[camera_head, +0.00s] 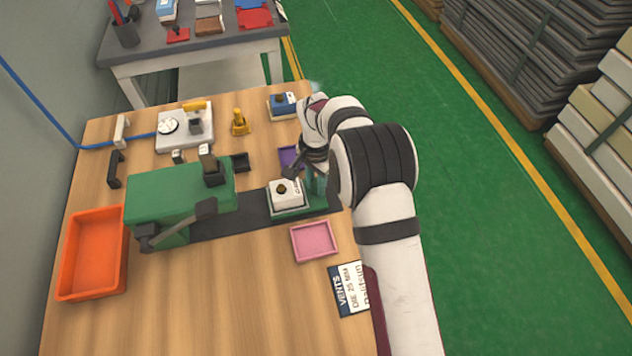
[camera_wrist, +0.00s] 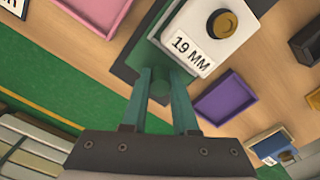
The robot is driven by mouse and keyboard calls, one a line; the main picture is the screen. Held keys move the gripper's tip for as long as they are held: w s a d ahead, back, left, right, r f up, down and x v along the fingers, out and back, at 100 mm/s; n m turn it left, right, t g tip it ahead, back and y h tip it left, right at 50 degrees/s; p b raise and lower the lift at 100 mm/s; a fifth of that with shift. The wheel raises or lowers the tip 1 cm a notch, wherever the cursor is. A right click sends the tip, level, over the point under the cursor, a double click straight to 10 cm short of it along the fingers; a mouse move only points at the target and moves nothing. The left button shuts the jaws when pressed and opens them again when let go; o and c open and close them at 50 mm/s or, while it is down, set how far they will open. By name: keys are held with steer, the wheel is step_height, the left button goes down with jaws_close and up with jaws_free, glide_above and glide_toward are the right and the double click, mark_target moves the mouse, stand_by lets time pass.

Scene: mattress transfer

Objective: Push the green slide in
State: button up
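The green slide (camera_wrist: 150,52) lies on a dark rail running out of the green machine (camera_head: 170,198). It carries a white block (camera_head: 287,193) with a dark-yellow round top and a "19 MM" label in the wrist view. In the head view my gripper (camera_head: 311,176) is partly hidden by my wrist.
A pink tray (camera_head: 314,241) is in front of the rail, a purple tray (camera_wrist: 228,100) behind it. A label card (camera_head: 348,288) lies at the near right. An orange bin (camera_head: 92,252) is at left. A white fixture (camera_head: 184,130) and a blue-white block (camera_head: 283,105) stand farther back.

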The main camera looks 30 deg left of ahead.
mark_target(276, 190)
jaws_close()
steer(key=shift+r, duration=0.1)
stand_by(0.9)
steer(key=s+a, duration=0.6)
steer(key=shift+s+a, duration=0.25)
steer(key=shift+a, duration=0.05)
steer(key=shift+o, duration=2.2)
jaws_free()
